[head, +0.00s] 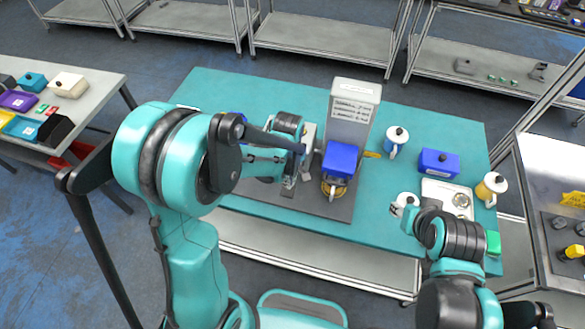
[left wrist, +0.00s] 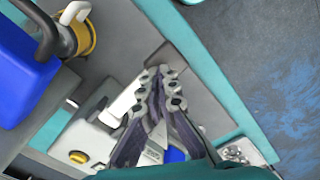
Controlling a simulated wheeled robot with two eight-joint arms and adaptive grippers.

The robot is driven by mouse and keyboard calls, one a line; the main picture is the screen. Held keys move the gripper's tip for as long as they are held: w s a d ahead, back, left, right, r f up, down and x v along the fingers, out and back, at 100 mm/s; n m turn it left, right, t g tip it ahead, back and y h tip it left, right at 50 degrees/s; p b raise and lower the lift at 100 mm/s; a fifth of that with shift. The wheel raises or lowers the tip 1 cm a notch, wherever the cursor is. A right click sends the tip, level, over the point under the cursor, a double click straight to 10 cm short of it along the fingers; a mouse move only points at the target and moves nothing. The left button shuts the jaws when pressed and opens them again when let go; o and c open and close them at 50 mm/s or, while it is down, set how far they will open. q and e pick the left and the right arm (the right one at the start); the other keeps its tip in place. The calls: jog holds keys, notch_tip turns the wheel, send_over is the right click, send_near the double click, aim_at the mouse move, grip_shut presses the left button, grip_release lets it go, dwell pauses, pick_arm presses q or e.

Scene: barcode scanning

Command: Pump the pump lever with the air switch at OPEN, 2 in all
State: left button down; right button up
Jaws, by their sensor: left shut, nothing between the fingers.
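A pump station stands mid-table in the head view, with a tall grey column (head: 350,112), a blue block (head: 340,160) and a yellow part (head: 372,154) jutting right. I cannot read any OPEN marking on it. A pale upright bar (head: 308,135), possibly the pump lever, stands left of the column. My left gripper (head: 289,185) is low beside it, partly hidden by my arm. In the left wrist view its fingers (left wrist: 160,88) are together and empty, close to a pale bar (left wrist: 130,98); contact is unclear. My right gripper (head: 400,208) is small and partly hidden near a white mug (head: 407,198).
A grey side table (head: 90,80) stands left. The table's back right is clear.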

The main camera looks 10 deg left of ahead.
pick_arm(q)
notch_tip(320, 180, up, 8)
jog(key=p, duration=0.5)
jog(key=shift+f, duration=0.1)
notch_tip(320, 180, down, 8)
jog(key=b, duration=0.7)
jog(key=shift+f, duration=0.15)
jog(key=shift+r, duration=0.3)
notch_tip(320, 180, up, 7)
jog(key=p, duration=0.5)
jog(key=shift+r+p, duration=0.4)
jog(key=shift+r, duration=0.1)
